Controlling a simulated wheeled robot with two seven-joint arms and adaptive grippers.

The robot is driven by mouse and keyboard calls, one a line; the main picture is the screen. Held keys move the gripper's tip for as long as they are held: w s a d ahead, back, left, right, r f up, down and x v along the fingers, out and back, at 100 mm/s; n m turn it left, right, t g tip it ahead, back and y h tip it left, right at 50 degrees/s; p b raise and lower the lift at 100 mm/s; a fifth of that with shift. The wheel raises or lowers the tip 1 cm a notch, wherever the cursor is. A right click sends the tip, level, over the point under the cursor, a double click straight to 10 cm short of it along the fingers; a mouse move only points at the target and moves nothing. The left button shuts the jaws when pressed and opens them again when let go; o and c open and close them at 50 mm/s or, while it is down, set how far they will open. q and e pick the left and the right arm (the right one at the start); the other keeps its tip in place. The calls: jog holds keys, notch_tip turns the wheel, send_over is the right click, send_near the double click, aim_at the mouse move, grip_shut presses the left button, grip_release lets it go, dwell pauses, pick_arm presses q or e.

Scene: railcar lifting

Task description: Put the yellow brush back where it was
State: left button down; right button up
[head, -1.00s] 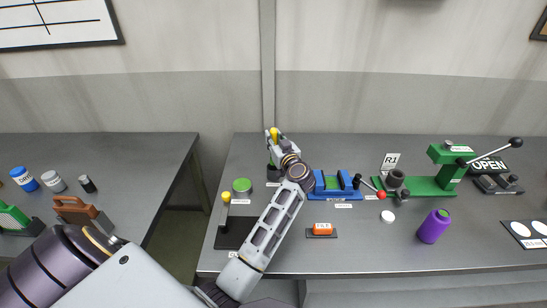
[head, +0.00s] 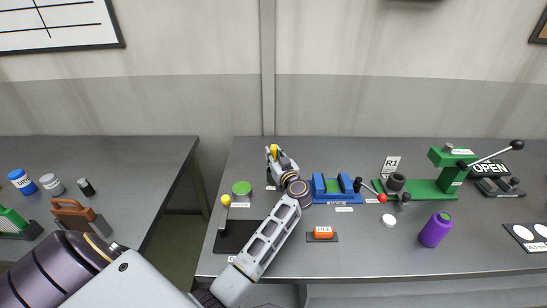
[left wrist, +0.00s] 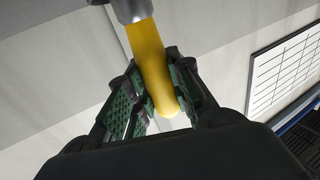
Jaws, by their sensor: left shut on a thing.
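The yellow brush (left wrist: 152,70) is between the green-padded fingers of my left gripper (left wrist: 155,105), which is shut on its handle. In the left wrist view its grey collar runs out of the top edge, so the bristles are out of sight. In the head view a bit of the yellow handle (head: 274,150) shows at my left gripper (head: 272,155), over the back left part of the right-hand table. What lies directly under the gripper is mostly hidden by the gripper and wrist; a white label (head: 270,188) shows beside it.
A green-topped tin (head: 241,188) and a yellow-knobbed tool (head: 225,201) by a dark mat (head: 232,238) stand left of my arm.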

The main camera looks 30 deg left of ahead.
pick_arm(q)
jog(key=shift+f, duration=0.25)
jog(key=shift+f, duration=0.1)
jog(key=c, duration=1.3)
grip_release()
jog(key=v, duration=1.2)
